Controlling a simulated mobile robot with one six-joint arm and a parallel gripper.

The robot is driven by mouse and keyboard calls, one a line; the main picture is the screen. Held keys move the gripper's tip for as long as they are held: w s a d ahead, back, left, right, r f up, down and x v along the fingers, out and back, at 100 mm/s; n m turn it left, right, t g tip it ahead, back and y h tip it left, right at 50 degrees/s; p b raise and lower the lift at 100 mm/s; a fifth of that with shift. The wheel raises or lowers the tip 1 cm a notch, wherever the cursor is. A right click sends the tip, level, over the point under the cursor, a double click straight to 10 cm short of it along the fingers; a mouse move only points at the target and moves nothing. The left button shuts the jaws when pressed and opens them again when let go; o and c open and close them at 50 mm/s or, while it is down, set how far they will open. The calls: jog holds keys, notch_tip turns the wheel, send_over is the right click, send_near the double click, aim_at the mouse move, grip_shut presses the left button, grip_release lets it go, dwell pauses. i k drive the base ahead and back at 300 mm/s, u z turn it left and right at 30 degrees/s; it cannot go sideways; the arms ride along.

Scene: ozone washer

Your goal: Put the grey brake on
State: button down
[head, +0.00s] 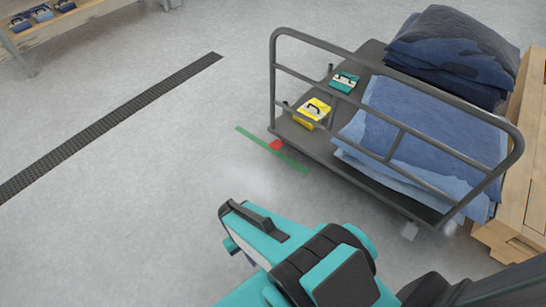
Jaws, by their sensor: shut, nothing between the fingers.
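A flat cart with a dark grey deck (330,146) and a grey tube rail stands right of centre. A small light-grey pedal (410,231) sticks out low at its near right corner; it looks like the grey brake. I cannot tell its setting. A red pedal (276,145) shows at the cart's left corner, beside a green strip on the floor. My teal and black gripper (232,229) is at the lower middle, in front of the cart and left of the grey pedal, apart from both. It is shut and empty, though its fingertips show poorly.
The cart carries folded blue cloth (425,120), dark cloth (455,50), a yellow box (312,110) and a teal box (344,82). A wooden structure (515,205) stands close at right. A dark floor grate (110,125) runs across the left. Open floor lies left of the cart.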

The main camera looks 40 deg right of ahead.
aim_at(275, 145)
jog(key=z, duration=0.1)
jog(key=i, duration=0.95)
jog(key=u, duration=0.05)
